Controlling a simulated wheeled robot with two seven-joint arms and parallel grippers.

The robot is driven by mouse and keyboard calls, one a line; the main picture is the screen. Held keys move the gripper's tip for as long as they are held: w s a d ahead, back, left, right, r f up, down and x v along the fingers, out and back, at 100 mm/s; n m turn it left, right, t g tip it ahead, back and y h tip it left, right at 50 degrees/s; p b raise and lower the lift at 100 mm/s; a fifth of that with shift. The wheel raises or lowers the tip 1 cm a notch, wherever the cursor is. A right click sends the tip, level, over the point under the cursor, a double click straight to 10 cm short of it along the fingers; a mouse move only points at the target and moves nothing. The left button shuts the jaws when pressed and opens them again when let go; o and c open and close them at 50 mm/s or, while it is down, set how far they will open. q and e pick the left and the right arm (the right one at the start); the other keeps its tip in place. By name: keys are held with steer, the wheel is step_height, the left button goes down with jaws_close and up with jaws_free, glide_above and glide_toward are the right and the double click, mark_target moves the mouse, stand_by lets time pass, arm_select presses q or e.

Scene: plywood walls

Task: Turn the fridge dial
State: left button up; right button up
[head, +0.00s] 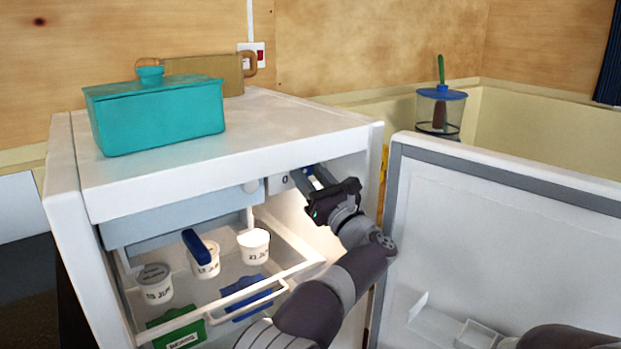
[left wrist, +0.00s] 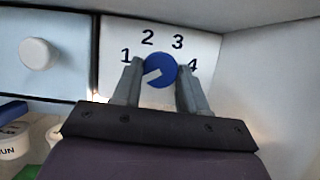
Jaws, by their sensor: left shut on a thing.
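The fridge dial (left wrist: 160,70) is a round blue knob with a white pointer line on a white panel (left wrist: 207,46). The numbers 1 to 4 run around its top. The pointer line aims left and slightly down, below the 1. My left gripper (left wrist: 157,78) is shut on the dial, one finger on each side. In the head view my left gripper (head: 312,183) reaches into the upper right of the open fridge (head: 230,155) and largely hides the dial. My right gripper is not in view; a dark arm part shows at the bottom right.
The fridge door (head: 500,215) stands open at right. A teal lidded box (head: 158,115) and a wooden board (head: 205,72) are on top. A blue-lidded jar (head: 440,108) stands behind.

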arm_select(q)
steer(key=m+b, duration=0.1)
steer(key=m+h+b, duration=0.1)
steer(key=shift+s+f+t+b, duration=0.1)
steer(key=shift+f+t+b, duration=0.2)
steer(key=shift+b, duration=0.05)
steer(key=shift+a+r+m+t+h+b, duration=0.1)
steer(key=shift+m+t+h+b, duration=0.35)
steer(key=shift+m, duration=0.75)
steer(key=shift+r+m+h+b, duration=0.1)
steer(key=shift+m+h+b, duration=0.45)
steer(key=shift+m, duration=0.55)
steer(key=shift+s+a+r+m+h, duration=0.1)
steer(key=shift+m+h, duration=0.25)
steer(key=shift+m, duration=0.35)
steer(key=shift+r+m+h, duration=0.1)
steer(key=shift+m+h, duration=0.25)
steer(key=shift+m, duration=0.35)
steer(key=o, duration=1)
steer(key=shift+o, duration=0.2)
